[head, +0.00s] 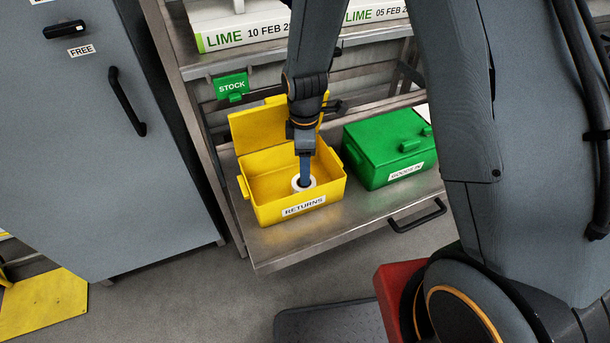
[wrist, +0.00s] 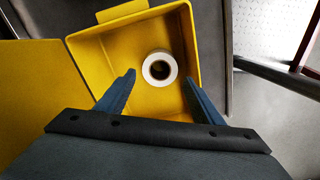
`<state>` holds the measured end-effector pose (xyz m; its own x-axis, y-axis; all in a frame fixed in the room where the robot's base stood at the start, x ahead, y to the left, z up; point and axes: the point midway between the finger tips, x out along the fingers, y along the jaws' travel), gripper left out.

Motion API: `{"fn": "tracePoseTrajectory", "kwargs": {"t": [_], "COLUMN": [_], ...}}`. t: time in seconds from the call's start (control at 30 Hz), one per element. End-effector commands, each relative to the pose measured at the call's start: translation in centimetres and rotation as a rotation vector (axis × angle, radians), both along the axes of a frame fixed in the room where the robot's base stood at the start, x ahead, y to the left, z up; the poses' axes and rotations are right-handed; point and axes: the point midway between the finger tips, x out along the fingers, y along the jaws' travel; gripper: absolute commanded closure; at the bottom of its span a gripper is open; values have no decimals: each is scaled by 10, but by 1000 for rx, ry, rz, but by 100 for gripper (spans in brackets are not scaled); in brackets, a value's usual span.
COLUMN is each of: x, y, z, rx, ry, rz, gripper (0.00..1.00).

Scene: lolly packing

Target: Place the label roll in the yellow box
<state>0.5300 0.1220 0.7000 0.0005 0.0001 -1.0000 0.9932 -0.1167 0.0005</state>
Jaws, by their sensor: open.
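The white label roll (head: 297,183) lies in the yellow box (head: 259,212), which is labelled RETURNS and has its lid raised at the back. In the wrist view the roll (wrist: 148,66) rests on the box floor with its dark core facing up, and bare yellow floor shows around it. My gripper (head: 305,183) reaches down into the yellow box (wrist: 83,50) above the roll. In the wrist view its two blue fingers (wrist: 162,88) are spread apart with nothing between their tips; the roll lies beyond them.
A closed green box (head: 384,150) labelled GOODS IN stands right of the yellow box on the metal shelf (head: 300,240). A green STOCK sign (head: 231,86) hangs behind. White LIME boxes (head: 262,28) sit on the upper shelf. A grey cabinet (head: 90,150) stands at left.

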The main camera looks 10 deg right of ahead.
Motion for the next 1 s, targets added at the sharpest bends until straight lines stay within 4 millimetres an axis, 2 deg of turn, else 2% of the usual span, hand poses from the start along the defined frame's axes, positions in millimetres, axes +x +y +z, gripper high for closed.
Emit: {"fn": "tracePoseTrajectory", "kwargs": {"t": [0.1,0.2,0.4,0.57,0.67,0.77,0.9,1.0], "x": [0,0,-1,-7,-20,-44,-86,-114], "y": [0,0,-1,-13,-34,-63,-98,-116], "z": [16,24,30,45,69,102,138,155], "rx": [1,0,0,1,2,4,5,5], "ry": [-1,-1,1,-1,-4,-6,-5,-3], "rz": [0,0,-4,-104,-283,-551,-929,-1164], "gripper": [39,39,39,39,39,39,39,39]}}
